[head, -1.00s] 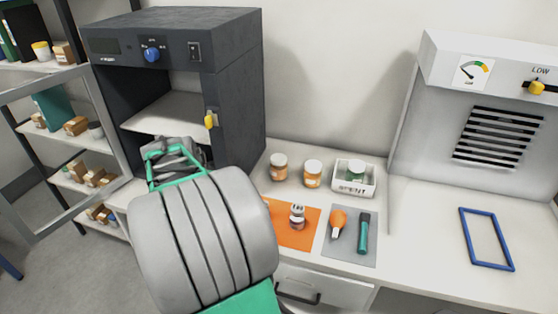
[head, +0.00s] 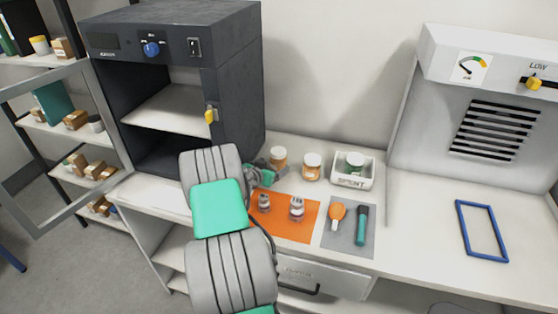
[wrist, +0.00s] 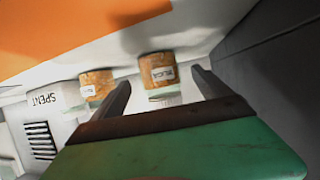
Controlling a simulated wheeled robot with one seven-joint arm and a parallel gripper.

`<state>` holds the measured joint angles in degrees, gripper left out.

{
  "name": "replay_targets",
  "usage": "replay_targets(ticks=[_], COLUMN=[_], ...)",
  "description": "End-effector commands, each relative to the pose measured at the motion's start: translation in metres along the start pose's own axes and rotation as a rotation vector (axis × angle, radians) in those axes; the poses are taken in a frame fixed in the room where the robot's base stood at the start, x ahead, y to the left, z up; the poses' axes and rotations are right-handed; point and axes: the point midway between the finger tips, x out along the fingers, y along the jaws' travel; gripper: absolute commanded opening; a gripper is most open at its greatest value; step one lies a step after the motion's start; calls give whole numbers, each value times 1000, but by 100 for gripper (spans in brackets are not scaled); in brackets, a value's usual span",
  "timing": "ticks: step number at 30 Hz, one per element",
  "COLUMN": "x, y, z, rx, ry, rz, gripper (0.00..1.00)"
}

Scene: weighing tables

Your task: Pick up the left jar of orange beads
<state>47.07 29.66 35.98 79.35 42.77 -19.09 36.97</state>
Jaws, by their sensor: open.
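The left jar of orange beads (head: 279,155) stands on the bench behind the orange mat, with a pale lid and a white label. The right jar of orange beads (head: 312,167) stands beside it. My gripper (head: 272,174) is low over the bench, just in front of the left jar and partly covering its lower part. In the wrist view the picture is upside down. The left jar (wrist: 158,72) appears between the open fingertips (wrist: 160,78) with nothing gripped.
A white SPENT tray (head: 341,181) holding a jar stands right of the jars. Two small jars (head: 264,203) (head: 297,208) stand on the orange mat (head: 285,232). A grey mat (head: 346,239) holds two tools. The dark oven (head: 236,100) rises close left, its door open.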

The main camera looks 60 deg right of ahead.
Motion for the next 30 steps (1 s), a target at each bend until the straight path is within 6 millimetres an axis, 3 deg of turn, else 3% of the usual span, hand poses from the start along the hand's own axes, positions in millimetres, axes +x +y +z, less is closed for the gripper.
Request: replay_targets(ticks=[9,18,30], x=[46,52,52], y=[2,1,1], z=[0,2,2], rx=[1,0,0], ry=[-2,-2,-2], rz=[1,-1,0], gripper=[87,87,54])
